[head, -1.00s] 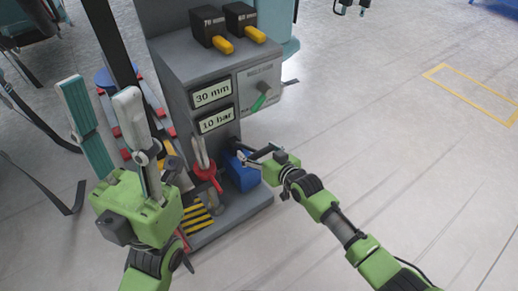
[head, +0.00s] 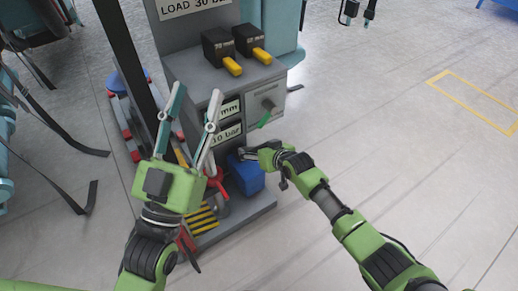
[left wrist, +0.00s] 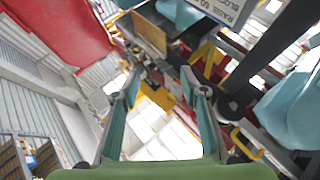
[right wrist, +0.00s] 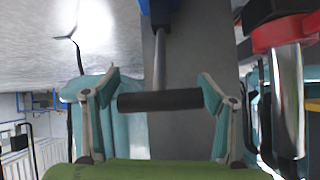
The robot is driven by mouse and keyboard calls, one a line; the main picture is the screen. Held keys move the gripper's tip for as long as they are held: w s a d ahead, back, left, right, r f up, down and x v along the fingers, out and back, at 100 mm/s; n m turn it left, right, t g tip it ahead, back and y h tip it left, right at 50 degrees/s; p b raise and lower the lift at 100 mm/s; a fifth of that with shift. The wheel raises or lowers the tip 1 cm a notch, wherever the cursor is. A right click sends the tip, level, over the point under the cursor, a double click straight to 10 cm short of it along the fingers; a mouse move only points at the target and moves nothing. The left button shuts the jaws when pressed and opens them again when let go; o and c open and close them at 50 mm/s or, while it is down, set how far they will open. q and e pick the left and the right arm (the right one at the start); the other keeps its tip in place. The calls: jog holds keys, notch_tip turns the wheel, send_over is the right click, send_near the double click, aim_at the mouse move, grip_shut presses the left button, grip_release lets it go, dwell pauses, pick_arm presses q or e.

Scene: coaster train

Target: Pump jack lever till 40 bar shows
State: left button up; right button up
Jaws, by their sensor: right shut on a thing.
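The jack's lever shows in the right wrist view as a grey rod with a black handle (right wrist: 160,100), running to a blue pump body (right wrist: 160,8). My right gripper (right wrist: 162,98) is shut on that handle, one finger at each end. In the head view the blue pump body (head: 246,174) stands low on the grey console, with my right gripper (head: 250,154) just above it. The lower display (head: 226,133) reads 10 bar. My left gripper (head: 195,102) is open and empty in front of the console, its fingers apart. It also shows open in the left wrist view (left wrist: 164,78).
The upper display (head: 228,109) is partly hidden by my left finger.

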jog(key=shift+o, duration=0.2)
jog(key=shift+w+r+p, duration=0.3)
jog(key=shift+w+r, duration=0.4)
jog(key=shift+r, duration=0.1)
pick_arm(q)
notch_tip(320, 180, down, 6)
jog(key=w+g+y, duration=0.1)
jog(key=w+g, duration=0.1)
jog(key=g, duration=0.1)
jog(key=shift+w+r, duration=0.2)
jog(key=shift+w, duration=0.05)
pick_arm(e)
jog(key=shift+w+a+r, duration=0.3)
jog(key=shift+c, duration=0.2)
jog(key=o, duration=1.5)
jog(key=shift+o, duration=0.2)
jog(key=shift+s+f, duration=0.1)
jog(key=shift+f, duration=0.1)
jog(key=shift+s, duration=0.1)
